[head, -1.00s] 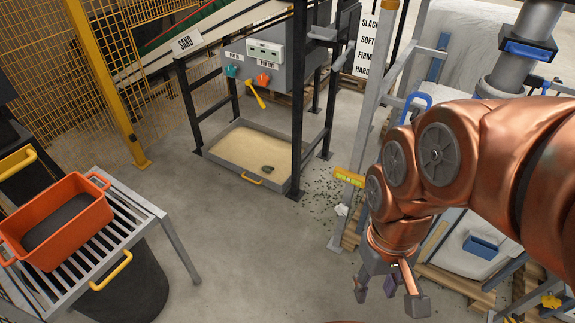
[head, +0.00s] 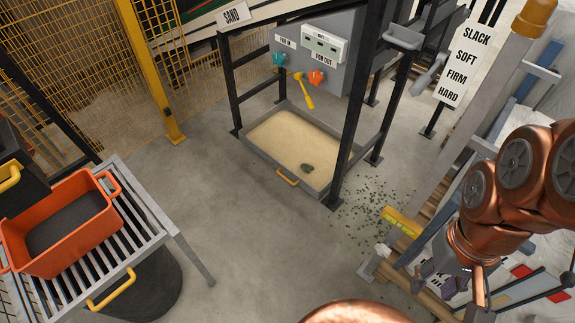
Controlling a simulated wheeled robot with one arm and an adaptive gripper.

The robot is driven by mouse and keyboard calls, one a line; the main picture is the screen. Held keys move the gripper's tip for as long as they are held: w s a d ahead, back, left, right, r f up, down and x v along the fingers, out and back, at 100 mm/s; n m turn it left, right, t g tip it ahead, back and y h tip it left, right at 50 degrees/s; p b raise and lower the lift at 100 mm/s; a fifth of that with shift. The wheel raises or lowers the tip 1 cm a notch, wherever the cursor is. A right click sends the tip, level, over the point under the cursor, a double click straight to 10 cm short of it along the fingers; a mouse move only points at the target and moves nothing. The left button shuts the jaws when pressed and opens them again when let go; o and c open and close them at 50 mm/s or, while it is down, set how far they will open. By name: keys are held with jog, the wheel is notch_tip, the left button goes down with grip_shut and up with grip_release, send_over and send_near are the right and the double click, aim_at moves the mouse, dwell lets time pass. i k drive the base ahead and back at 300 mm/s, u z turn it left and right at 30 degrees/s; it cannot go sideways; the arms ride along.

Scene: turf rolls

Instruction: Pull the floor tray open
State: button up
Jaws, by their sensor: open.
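The floor tray (head: 262,164) is a shallow grey tray filled with sand, on the concrete under the dark SAND stand. My gripper (head: 480,290) hangs at the lower right, pointing down and well apart from the tray and handle. It is seen nearly edge-on, open, with nothing visible in it.
An orange bin (head: 70,225) sits on a slatted grey table (head: 150,212) at left, above a black bucket (head: 150,285). Black posts flank the tray. Gravel is scattered right of it, near a post with a yellow level (head: 401,222). The floor before the tray is clear.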

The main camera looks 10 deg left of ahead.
aim_at(286, 137)
jog(key=u, duration=0.45)
jog(key=i, duration=0.8)
jog(key=u, duration=1.2)
jog(key=i, duration=0.35)
jog(key=u, duration=0.4)
